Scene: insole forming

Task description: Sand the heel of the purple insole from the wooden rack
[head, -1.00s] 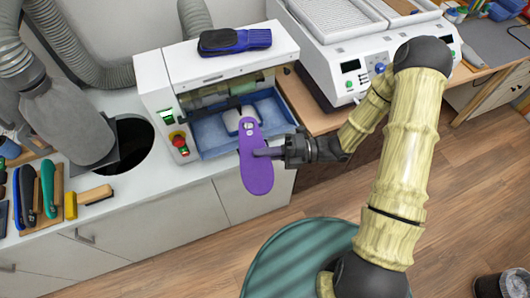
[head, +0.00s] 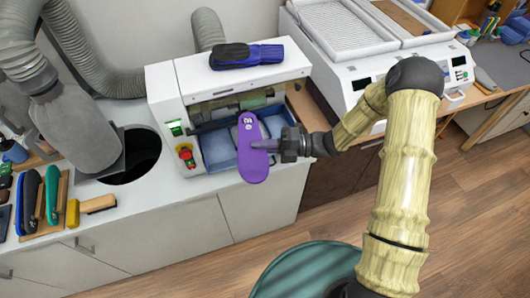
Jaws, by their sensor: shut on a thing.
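The purple insole (head: 252,166) is held upright in front of the white sanding machine (head: 165,95), with one end up and a whitish mark near that end. My gripper (head: 268,146) is shut on the insole from the right side, around its middle. The sanding machine has a roller (head: 240,103) in its opening and a blue tray (head: 218,148) below it. The insole overlaps the tray in the head view and looks apart from the roller.
A grey hose and nozzle (head: 75,125) stand left, by a round dark hole (head: 138,157) in the counter. A white two-tray machine (head: 360,60) stands right.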

